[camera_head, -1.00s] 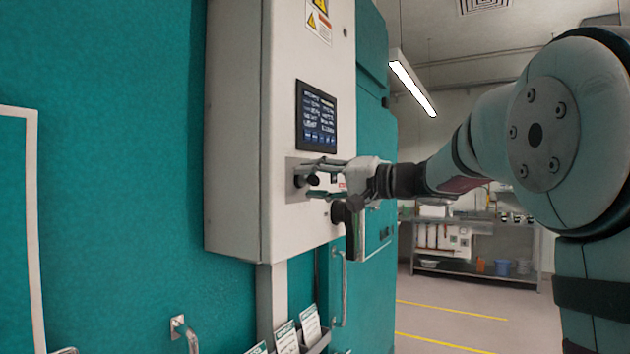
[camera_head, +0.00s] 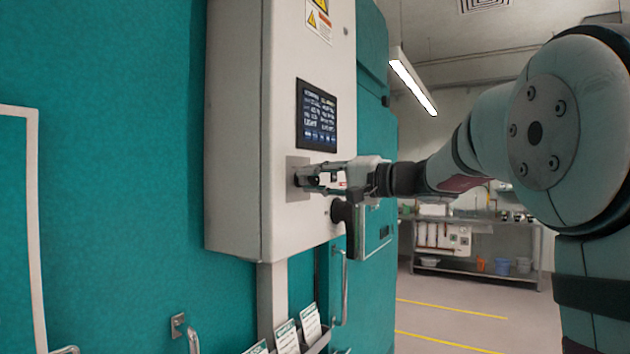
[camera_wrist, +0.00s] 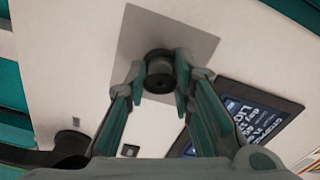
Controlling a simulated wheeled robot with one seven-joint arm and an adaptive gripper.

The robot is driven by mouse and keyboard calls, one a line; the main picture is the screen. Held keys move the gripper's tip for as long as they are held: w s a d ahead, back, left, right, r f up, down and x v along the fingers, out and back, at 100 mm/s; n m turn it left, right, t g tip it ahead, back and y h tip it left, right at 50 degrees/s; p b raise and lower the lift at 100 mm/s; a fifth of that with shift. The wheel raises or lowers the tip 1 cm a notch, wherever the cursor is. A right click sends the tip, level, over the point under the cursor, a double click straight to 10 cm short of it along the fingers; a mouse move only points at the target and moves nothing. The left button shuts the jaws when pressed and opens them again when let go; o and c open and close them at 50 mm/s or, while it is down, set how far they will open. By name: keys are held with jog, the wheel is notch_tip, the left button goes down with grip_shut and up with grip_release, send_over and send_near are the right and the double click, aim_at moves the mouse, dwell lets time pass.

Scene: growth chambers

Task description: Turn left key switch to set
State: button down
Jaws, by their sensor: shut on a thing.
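The key switch (camera_wrist: 159,72) is a dark round knob on a grey square plate (camera_wrist: 196,38) on the front of the white control box. In the wrist view the fingers of my gripper (camera_wrist: 160,82) stand on either side of the knob and are shut on it. In the head view my gripper (camera_head: 312,178) reaches in from the right to the grey plate (camera_head: 293,163), below the screen. The fingers hide most of the knob there. I cannot read any position marks on the switch.
A lit screen (camera_head: 317,115) sits just above the switch plate; it also shows in the wrist view (camera_wrist: 250,118). A black handle (camera_head: 341,211) juts out below my gripper. Card holders (camera_head: 287,336) and a metal door handle (camera_head: 340,288) are lower down. Open floor lies to the right.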

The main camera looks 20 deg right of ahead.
jog(key=m+p, duration=0.1)
jog(key=m, duration=0.4)
jog(key=shift+r+m, duration=0.1)
jog(key=shift+m, duration=0.2)
jog(key=shift+m+p, duration=1.2)
jog(key=shift+m, duration=0.9)
jog(key=c, duration=1.4)
grip_release()
jog(key=shift+o, duration=0.2)
jog(key=v, duration=1.2)
